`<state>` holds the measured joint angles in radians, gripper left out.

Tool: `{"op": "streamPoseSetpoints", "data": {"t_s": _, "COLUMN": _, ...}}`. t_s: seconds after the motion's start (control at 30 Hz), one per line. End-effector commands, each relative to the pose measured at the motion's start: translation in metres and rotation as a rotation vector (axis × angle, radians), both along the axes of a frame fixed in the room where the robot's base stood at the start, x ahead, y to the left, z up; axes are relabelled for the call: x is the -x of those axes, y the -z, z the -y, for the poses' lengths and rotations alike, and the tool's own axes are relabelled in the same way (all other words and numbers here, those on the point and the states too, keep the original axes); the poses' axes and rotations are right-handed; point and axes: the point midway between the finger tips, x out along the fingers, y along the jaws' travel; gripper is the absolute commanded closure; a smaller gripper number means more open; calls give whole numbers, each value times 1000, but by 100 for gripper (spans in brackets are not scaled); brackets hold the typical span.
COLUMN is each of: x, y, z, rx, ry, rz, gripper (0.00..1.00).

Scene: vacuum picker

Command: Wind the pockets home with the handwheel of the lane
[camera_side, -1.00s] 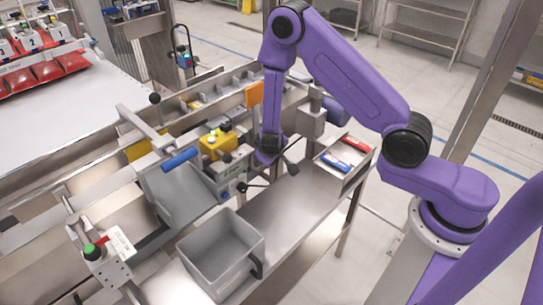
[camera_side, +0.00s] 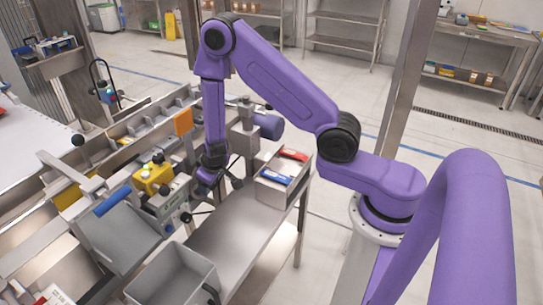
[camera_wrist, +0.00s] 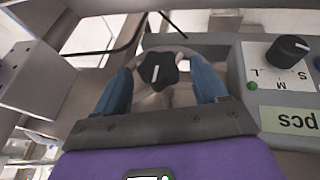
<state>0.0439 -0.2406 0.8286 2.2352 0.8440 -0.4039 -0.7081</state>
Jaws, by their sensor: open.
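In the wrist view, a black lobed knob (camera_wrist: 158,70) with a white line on its face sits between the two blue fingers of my gripper (camera_wrist: 163,76). The fingers stand apart on either side of it, and I cannot tell whether they touch it. I cannot tell for sure that this knob is the lane's handwheel. In the side view, my purple wrist (camera_side: 209,176) is low beside the grey control box (camera_side: 171,205) of the lane, and the fingertips are too small to make out. The pockets cannot be told apart clearly.
In the wrist view, a selector dial (camera_wrist: 288,50) marked S, M, L and a green "pcs" label (camera_wrist: 290,121) are to the right of the knob. In the side view, a yellow box (camera_side: 152,178), a grey bin (camera_side: 172,278) and a tray with red and blue items (camera_side: 281,196) stand nearby.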

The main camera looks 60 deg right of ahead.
Motion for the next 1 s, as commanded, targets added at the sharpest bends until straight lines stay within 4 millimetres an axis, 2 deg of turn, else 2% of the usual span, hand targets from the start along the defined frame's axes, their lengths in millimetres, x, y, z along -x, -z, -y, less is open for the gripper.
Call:
{"op": "streamPoseSetpoints", "data": {"t_s": 0.4, "x": 0, "y": 0, "z": 4, "rx": -159, "ry": -2, "rz": -1, "gripper": 28}}
{"op": "streamPoseSetpoints", "data": {"t_s": 1.0, "x": 0, "y": 0, "z": 7, "rx": -311, "ry": 0, "rz": 0, "gripper": 28}}
